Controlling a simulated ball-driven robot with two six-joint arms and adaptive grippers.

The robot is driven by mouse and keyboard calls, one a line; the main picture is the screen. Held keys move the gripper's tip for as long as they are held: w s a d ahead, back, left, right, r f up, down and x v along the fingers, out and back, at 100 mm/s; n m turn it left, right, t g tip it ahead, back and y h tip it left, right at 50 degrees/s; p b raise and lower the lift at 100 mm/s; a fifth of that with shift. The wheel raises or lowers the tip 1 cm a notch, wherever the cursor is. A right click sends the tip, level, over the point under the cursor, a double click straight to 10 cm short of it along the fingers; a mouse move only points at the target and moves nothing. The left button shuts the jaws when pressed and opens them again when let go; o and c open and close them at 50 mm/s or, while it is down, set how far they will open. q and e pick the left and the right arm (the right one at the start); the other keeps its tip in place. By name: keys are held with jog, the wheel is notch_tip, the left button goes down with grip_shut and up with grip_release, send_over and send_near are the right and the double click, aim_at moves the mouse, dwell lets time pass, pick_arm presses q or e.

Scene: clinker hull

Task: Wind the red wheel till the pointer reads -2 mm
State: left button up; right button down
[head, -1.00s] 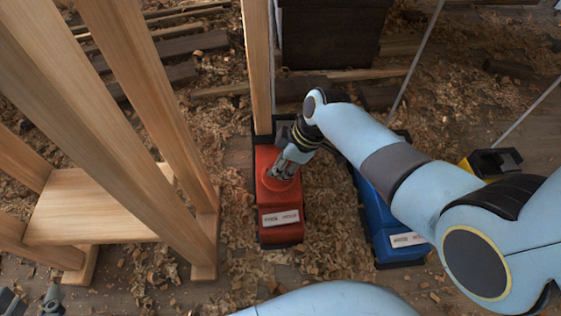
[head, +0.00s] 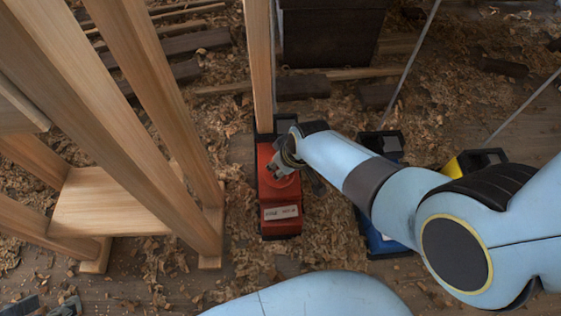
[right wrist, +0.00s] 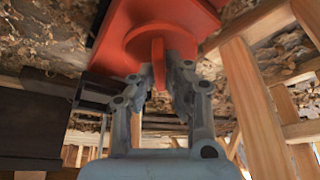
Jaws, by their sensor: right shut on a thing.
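The red wheel (right wrist: 137,43) is a round disc with a raised grip bar (right wrist: 158,60), on top of a red box (head: 280,222). My right gripper (head: 283,165) is over the box in the head view. In the right wrist view its two fingers (right wrist: 159,76) are shut on the bar, one on each side. The arm and fingers hide part of the wheel in the head view. A white label (head: 281,212) is on the box; its writing is too small to read. I cannot make out a pointer or scale. My left gripper (head: 45,305) shows only its tips, apart, at the lower left edge.
A blue box (head: 383,244) stands right of the red box, partly behind my right arm. A yellow and black box (head: 474,162) is further right. Wooden posts (head: 262,70) and a trestle (head: 105,205) stand close on the left. Shavings cover the floor.

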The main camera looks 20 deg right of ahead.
jog(key=shift+m+h, duration=0.3)
jog(key=shift+m, duration=0.4)
jog(key=c, duration=1.4)
grip_release()
jog(key=shift+o, duration=0.2)
jog(key=v, duration=0.5)
jog(key=shift+s, duration=0.3)
jog(key=s+d, duration=0.3)
jog(key=s, duration=0.8)
